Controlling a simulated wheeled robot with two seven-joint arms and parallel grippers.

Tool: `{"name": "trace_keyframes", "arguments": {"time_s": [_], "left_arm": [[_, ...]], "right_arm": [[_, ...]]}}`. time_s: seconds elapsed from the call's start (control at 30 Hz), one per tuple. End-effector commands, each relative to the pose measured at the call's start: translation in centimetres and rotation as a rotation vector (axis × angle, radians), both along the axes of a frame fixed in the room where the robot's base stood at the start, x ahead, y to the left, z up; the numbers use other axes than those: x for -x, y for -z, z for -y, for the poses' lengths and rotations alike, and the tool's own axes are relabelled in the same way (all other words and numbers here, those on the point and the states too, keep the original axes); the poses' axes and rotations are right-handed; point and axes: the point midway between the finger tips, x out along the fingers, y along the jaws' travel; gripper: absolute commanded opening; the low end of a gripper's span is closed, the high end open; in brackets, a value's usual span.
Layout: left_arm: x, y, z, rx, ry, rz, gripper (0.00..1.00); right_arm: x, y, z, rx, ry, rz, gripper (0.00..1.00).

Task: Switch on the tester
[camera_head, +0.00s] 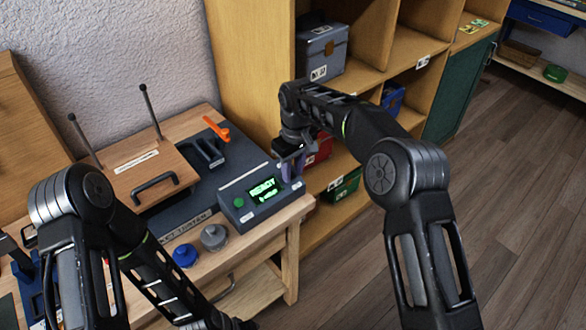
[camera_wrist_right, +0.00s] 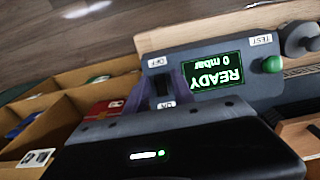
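The tester is a grey-blue box (camera_head: 235,213) on the bench, with a green button (camera_head: 239,202) and a lit display (camera_head: 263,190) reading READY. In the right wrist view the display (camera_wrist_right: 212,79) also reads 0 mbar, upside down. A dark switch (camera_wrist_right: 162,88) sits between the OFF and ON labels. My right gripper (camera_head: 291,166) is at the tester's right end. In the right wrist view its purple fingertips (camera_wrist_right: 159,94) are apart, on either side of the switch; contact cannot be told. My left arm reaches down to the bottom edge; its gripper is not clearly visible.
A wooden case with a black handle (camera_head: 154,187) lies left of the tester. A grey knob (camera_head: 214,237) and a blue knob (camera_head: 185,255) are at the bench front. Shelves with a grey-blue box (camera_head: 321,54) and a green bin (camera_head: 344,186) stand behind and right. Floor at right is clear.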

Motion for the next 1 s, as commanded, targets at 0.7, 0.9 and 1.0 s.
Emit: {"name": "trace_keyframes", "arguments": {"time_s": [0.7,0.9,1.0], "left_arm": [[-0.1,0.9,0.1,0.002,0.001,0.004,0.36],[-0.2,1.1,0.1,0.003,0.001,0.005,0.36],[-0.2,1.1,0.1,0.003,0.001,0.005,0.36]], "right_arm": [[0.1,-4.3,0.1,-0.002,0.000,0.005,0.38],[0.3,-7.1,0.2,0.000,-0.001,0.001,0.38],[0.4,-7.7,0.3,-0.001,0.000,0.001,0.38]]}}
